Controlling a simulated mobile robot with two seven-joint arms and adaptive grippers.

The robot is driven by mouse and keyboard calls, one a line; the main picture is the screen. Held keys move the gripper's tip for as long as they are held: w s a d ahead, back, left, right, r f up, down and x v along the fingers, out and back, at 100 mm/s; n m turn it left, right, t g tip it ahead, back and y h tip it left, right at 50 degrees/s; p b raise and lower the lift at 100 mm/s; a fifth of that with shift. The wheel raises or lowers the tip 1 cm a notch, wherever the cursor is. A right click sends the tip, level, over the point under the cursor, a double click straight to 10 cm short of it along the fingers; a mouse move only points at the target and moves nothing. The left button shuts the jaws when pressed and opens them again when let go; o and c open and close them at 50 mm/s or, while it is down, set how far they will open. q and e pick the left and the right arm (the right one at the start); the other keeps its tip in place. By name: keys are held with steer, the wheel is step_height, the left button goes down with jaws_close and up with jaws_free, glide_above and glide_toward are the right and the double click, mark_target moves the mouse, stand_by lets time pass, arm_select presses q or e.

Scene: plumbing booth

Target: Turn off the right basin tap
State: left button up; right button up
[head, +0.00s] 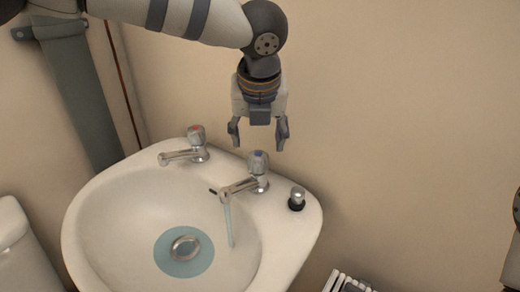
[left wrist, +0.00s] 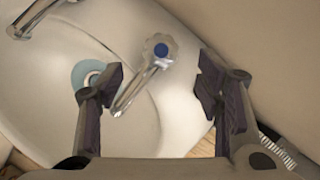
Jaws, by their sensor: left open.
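The right basin tap (head: 258,165) has a chrome handle with a blue top and stands on the basin's back ledge. A thin stream of water (head: 229,222) falls from its spout into the basin. My left gripper (head: 258,138) points down above this tap, open and empty, apart from the handle. In the left wrist view the tap's blue-topped handle (left wrist: 161,50) shows between and beyond the two open fingers (left wrist: 165,95). The left tap (head: 196,140), with a red top, stands to the left. My right gripper is not in view.
The white basin (head: 95,215) has a round drain (head: 185,248) with blue-green water around it. The beige wall (head: 400,110) is close behind. A ribbed white object (head: 345,282) is at the lower right.

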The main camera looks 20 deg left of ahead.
mark_target(258, 154)
arm_select(q)
steer(key=x, duration=0.7)
steer(key=shift+w+f+b, duration=0.15)
steer(key=shift+f+b, duration=0.05)
steer(key=shift+b, duration=0.15)
steer(key=shift+c, duration=0.6)
steer(key=c, duration=1)
